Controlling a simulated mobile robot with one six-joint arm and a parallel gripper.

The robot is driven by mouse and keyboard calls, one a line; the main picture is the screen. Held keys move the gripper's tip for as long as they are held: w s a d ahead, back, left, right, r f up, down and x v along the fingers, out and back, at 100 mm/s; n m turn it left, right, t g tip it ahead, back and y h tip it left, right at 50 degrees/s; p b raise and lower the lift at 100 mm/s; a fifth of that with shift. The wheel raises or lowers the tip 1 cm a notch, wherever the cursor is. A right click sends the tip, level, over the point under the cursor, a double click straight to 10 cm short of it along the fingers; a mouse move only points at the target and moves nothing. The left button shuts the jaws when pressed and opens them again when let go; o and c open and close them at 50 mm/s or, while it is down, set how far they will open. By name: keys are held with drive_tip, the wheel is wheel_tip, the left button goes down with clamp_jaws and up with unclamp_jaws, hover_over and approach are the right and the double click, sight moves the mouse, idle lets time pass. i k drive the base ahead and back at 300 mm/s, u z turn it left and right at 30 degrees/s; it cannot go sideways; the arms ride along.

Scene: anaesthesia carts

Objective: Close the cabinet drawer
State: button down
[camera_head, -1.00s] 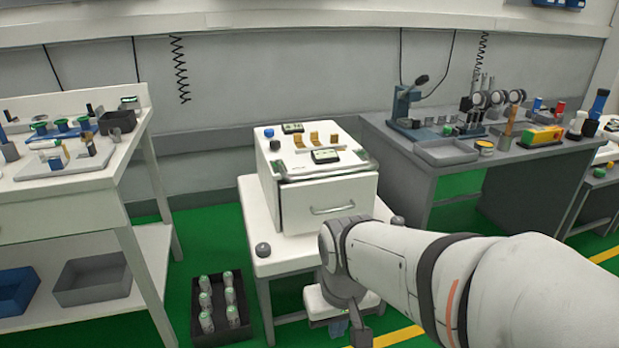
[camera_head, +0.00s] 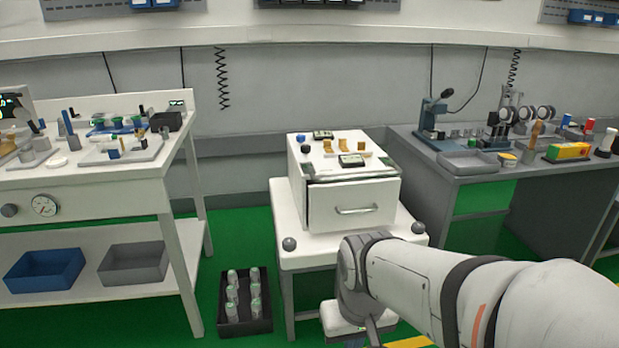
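The white cabinet (camera_head: 301,186) stands on a small white table (camera_head: 280,222) in the middle of the view. Its drawer (camera_head: 372,193) faces me, with a light bar handle (camera_head: 357,210) across the front. The drawer front stands out a little from the cabinet body, with a dark gap along its top edge. My arm comes in from the lower right, and its wrist is in front of the table, below and near the drawer. My gripper (camera_head: 372,333) is at the bottom edge, pointing down and partly cut off. I cannot see its fingertips clearly.
A black crate of several bottles (camera_head: 262,325) stands on the floor left of the table. A white workbench (camera_head: 90,205) is at the left and a grey desk (camera_head: 415,160) at the right. Small items lie on the cabinet top. Green floor shows between the furniture.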

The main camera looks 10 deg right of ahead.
sight(357, 204)
drive_tip(key=u, duration=0.1)
drive_tip(key=i, duration=0.95)
drive_tip(key=z, duration=0.2)
